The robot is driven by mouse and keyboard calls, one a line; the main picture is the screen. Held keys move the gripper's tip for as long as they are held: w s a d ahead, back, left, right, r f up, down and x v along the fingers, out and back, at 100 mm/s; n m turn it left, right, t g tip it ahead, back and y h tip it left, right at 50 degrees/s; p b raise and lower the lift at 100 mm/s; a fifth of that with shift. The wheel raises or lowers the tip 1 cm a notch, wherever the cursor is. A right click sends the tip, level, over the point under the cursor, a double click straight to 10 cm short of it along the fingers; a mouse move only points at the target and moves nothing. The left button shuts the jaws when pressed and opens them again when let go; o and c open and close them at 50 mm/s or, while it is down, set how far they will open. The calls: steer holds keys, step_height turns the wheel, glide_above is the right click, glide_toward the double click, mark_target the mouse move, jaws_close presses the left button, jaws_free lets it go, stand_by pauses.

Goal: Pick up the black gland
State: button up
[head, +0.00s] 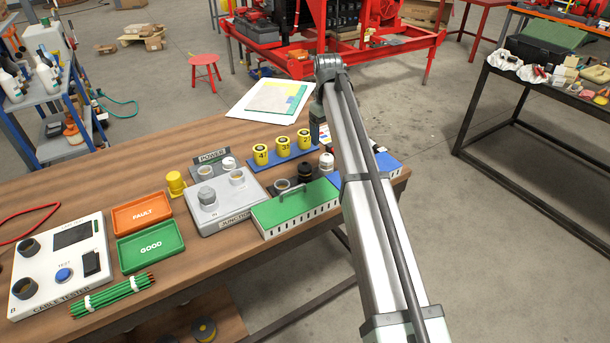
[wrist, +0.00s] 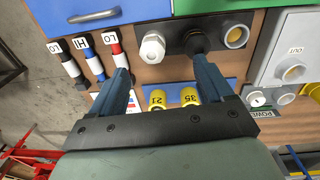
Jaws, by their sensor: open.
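The black gland (head: 304,172) stands upright on a dark plate at the back of the bench, between a white gland (head: 326,163) and an open grey ring (head: 281,186). In the wrist view the black gland (wrist: 197,43) is just beyond the right fingertip, which partly covers it. The white gland (wrist: 153,46) lies in line with the space between the fingers. My gripper (wrist: 160,66) is open, with nothing between its fingers.
Yellow numbered cylinders (head: 283,147) stand on a blue strip behind the glands. The green-topped box (head: 293,208) is in front of them, and the grey junction box (head: 212,202) is to the left. Wire markers (wrist: 95,62) labelled LO and HI lie left in the wrist view.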

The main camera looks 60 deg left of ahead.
steer(key=r+n, duration=0.2)
glide_above(304, 163)
steer(key=shift+g, duration=0.3)
steer(key=f, duration=0.8)
steer(key=shift+s+d+f, duration=0.1)
steer(key=shift+d, duration=0.2)
steer(key=shift+a+f, duration=0.15)
steer(key=shift+f, duration=1.3)
steer(key=shift+a+f, duration=0.1)
steer(key=shift+f, duration=1.3)
steer(key=c, duration=1.2)
steer(key=shift+r, duration=0.1)
step_height(304, 163, up, 10)
